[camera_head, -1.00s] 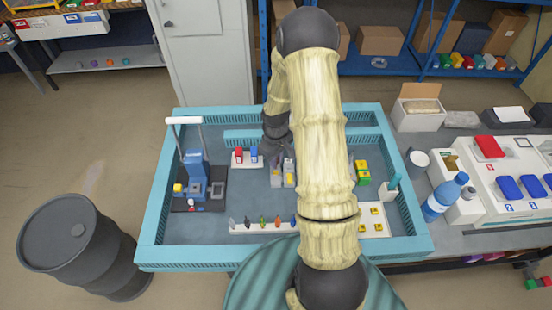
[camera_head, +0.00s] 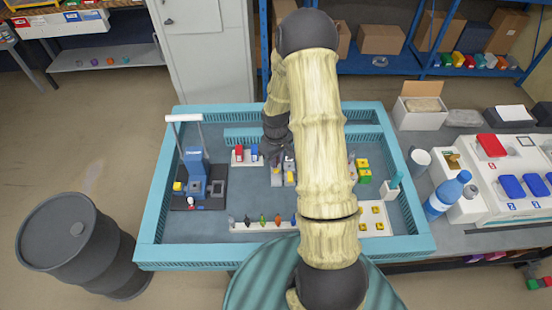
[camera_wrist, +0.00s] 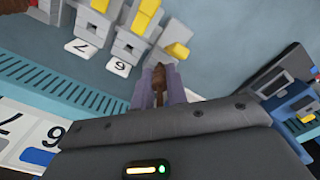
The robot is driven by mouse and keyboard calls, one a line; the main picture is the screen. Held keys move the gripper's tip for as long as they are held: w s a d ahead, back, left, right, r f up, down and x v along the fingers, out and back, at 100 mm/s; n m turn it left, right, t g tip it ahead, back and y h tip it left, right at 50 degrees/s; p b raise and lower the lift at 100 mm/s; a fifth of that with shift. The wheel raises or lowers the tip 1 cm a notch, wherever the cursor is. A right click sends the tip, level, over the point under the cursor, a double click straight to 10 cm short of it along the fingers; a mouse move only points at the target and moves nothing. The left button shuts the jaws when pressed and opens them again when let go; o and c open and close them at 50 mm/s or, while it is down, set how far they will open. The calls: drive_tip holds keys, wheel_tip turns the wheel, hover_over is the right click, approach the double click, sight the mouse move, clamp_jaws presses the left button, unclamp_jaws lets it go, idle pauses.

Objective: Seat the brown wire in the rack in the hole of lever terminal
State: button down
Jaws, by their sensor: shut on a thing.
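My gripper (camera_wrist: 158,85) is shut on the brown wire (camera_wrist: 157,88), seen between its purple fingers in the wrist view. The wire points toward the grey lever terminals. One lever terminal (camera_wrist: 133,45) with a yellow lever stands just beyond the fingertips, and another (camera_wrist: 92,22) is to its left. I cannot tell whether the wire touches a terminal; the hole is not clear. In the head view, my arm partly covers the gripper (camera_head: 287,158) and the lever terminals (camera_head: 277,176). The white wire rack (camera_head: 262,226) near the front holds several coloured wires.
A blue device on a dark base (camera_head: 196,190) stands left of the terminals. Red and blue blocks (camera_head: 246,154) sit behind them. Green and yellow blocks (camera_head: 363,172) and a white plate with yellow pieces (camera_head: 374,222) are to the right. The teal tray rim (camera_head: 150,235) surrounds everything.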

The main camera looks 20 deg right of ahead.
drive_tip(key=c, duration=1.3)
unclamp_jaws()
drive_tip(key=shift+r, duration=0.1)
drive_tip(key=shift+w+d, duration=0.1)
drive_tip(key=c, duration=0.3)
drive_tip(key=shift+o, duration=0.2)
drive_tip(key=shift+r, duration=0.1)
drive_tip(key=o, duration=0.3)
wheel_tip(320, 180, up, 3)
drive_tip(key=p, duration=0.2)
drive_tip(key=shift+w+p, duration=0.1)
drive_tip(key=shift+p, duration=0.2)
drive_tip(key=r+p, duration=0.3)
drive_tip(key=r, duration=0.1)
drive_tip(key=shift+s+r, duration=0.2)
drive_tip(key=shift+f, duration=0.1)
